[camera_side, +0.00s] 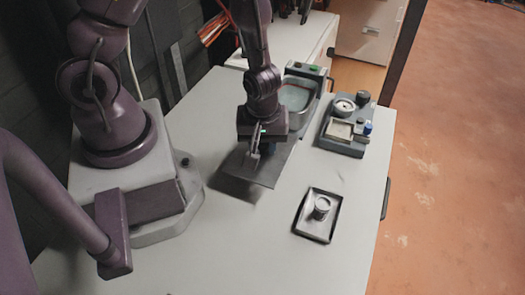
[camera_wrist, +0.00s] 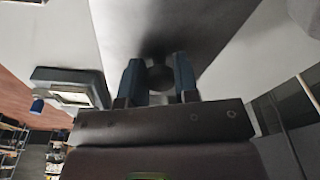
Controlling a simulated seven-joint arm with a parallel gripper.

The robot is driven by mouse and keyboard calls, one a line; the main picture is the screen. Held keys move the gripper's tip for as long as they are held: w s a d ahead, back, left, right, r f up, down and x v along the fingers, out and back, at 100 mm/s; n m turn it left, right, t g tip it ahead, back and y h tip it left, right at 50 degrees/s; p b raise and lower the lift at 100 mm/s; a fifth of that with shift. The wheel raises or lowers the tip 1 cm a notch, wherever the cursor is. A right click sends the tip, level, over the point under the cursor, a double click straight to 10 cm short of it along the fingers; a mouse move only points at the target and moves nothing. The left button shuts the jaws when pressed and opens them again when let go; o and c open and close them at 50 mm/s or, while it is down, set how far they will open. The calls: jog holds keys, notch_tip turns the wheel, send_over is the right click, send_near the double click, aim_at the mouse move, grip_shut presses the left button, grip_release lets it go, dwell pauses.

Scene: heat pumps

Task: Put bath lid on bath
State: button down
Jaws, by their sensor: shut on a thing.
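The bath (camera_side: 297,95) is a metal tank with an open top and liquid inside, at the back of the table in the side view. The bath lid (camera_side: 262,169) is a flat grey plate, slightly tilted, held above the table in front of the bath. My gripper (camera_side: 254,154) is shut on the lid's knob. In the wrist view the two blue fingertips of my gripper (camera_wrist: 158,75) close on both sides of the dark round knob (camera_wrist: 160,77), with the lid (camera_wrist: 175,28) spreading beyond it. The bath's lower left part is hidden behind my arm.
A grey device (camera_side: 344,127) with round and square tops and a blue cap stands right of the bath. A small metal tray (camera_side: 309,230) with a cup (camera_side: 321,207) sits at the front right. The table (camera_side: 235,235) is clear at the front middle.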

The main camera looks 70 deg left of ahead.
notch_tip(320, 180, up, 5)
jog(key=shift+f, duration=0.2)
jog(key=shift+w+a+r+n, duration=0.15)
jog(key=shift+w+n, duration=0.1)
jog(key=shift+n, duration=0.05)
jog(key=w+a+n, duration=0.1)
jog(key=n, duration=0.2)
jog(key=w+n+g, duration=0.1)
jog(key=w+n, duration=0.1)
jog(key=n, duration=0.1)
jog(key=w+a+n, duration=0.1)
jog(key=w+n, duration=0.1)
jog(key=n, duration=0.1)
jog(key=shift+w+a+r+n, duration=0.1)
jog(key=shift+a+r+n, duration=0.1)
jog(key=shift+a+n, duration=0.15)
jog(key=w+a+r+n+h, duration=0.1)
jog(key=w+a+n, duration=0.3)
jog(key=n, duration=0.9)
jog(key=w+a+r+n+h, duration=0.1)
jog(key=w+a+n, duration=0.3)
jog(key=a+n, duration=0.3)
jog(key=n, duration=0.5)
jog(key=shift+w+a+r+n+h, duration=0.2)
jog(key=shift+w+a+n+h, duration=0.1)
jog(key=shift+w+a+n, duration=0.05)
jog(key=shift+f, duration=1.95)
jog(key=shift+f, duration=0.75)
jog(key=c, duration=0.8)
grip_release()
